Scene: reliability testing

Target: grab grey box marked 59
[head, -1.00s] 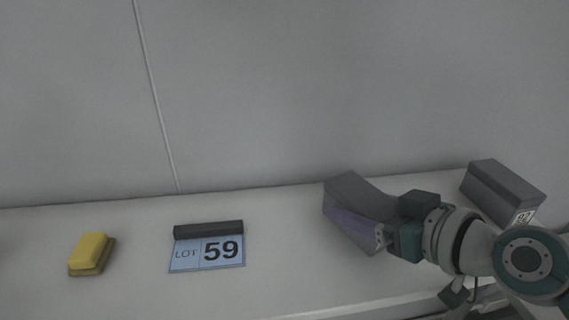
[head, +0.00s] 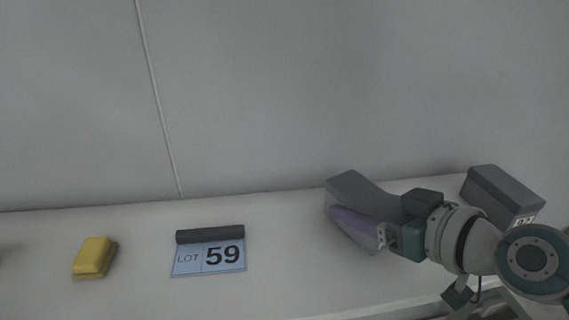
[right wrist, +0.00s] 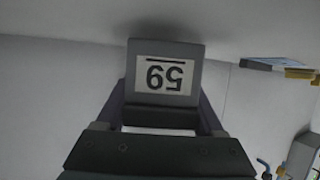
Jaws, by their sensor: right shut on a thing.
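The grey box marked 59 (head: 349,184) is at the back right of the white surface in the head view, partly hidden by my right gripper. In the right wrist view the box (right wrist: 190,52) shows its white label with 59 upside down. My right gripper (head: 360,208) is shut on the box, with a purple finger along its near side. The wrist view shows one finger on each side of it. I cannot tell whether the box touches the surface. My left gripper is not in view.
Another grey box (head: 502,196) with a partly hidden label stands to the right, behind my right arm. A blue LOT 59 sign (head: 208,258) with a dark bar and a yellow sponge-like block (head: 94,256) lie left. A pale wall (head: 260,90) rises behind.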

